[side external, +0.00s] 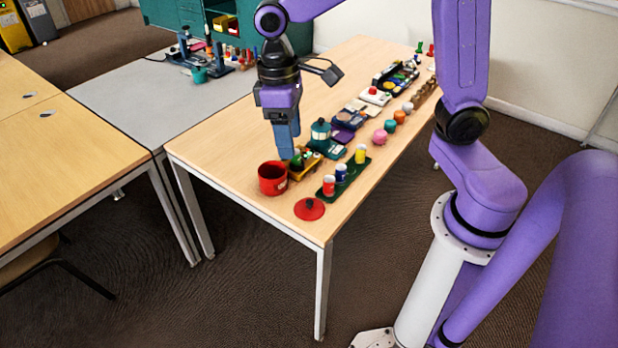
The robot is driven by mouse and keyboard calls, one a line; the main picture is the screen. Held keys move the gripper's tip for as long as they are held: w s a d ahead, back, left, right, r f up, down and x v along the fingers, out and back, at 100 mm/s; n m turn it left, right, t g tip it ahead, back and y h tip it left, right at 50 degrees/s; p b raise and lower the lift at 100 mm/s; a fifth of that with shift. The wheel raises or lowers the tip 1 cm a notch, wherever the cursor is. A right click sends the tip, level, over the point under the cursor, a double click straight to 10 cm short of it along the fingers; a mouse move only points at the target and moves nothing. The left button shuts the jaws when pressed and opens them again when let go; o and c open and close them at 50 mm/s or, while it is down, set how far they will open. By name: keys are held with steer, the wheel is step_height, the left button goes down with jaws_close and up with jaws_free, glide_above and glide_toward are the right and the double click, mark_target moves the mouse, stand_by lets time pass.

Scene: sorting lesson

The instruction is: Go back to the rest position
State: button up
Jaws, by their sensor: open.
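My gripper (288,148) points down above the near end of the wooden table (235,132), just behind a red pot (272,178) and over a small yellow tray (301,164) with green and other small items. Its jaws are open, and nothing shows held in them. From this angle I cannot tell how far the fingertips are above the tray or whether they touch its items.
A red lid (309,208) lies near the front edge. A green tray (348,178) holds red, blue and yellow cans. The left part of the tabletop is clear. A grey table (120,103) adjoins it.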

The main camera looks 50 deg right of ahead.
steer(key=s+d+f+n, duration=0.1)
steer(key=s+d+n, duration=0.2)
steer(key=s, duration=0.6)
steer(key=s+d+f+n+t, duration=0.1)
steer(key=s+n, duration=0.3)
steer(key=s, duration=0.5)
steer(key=shift+d+y, duration=0.3)
steer(key=shift+d, duration=0.6)
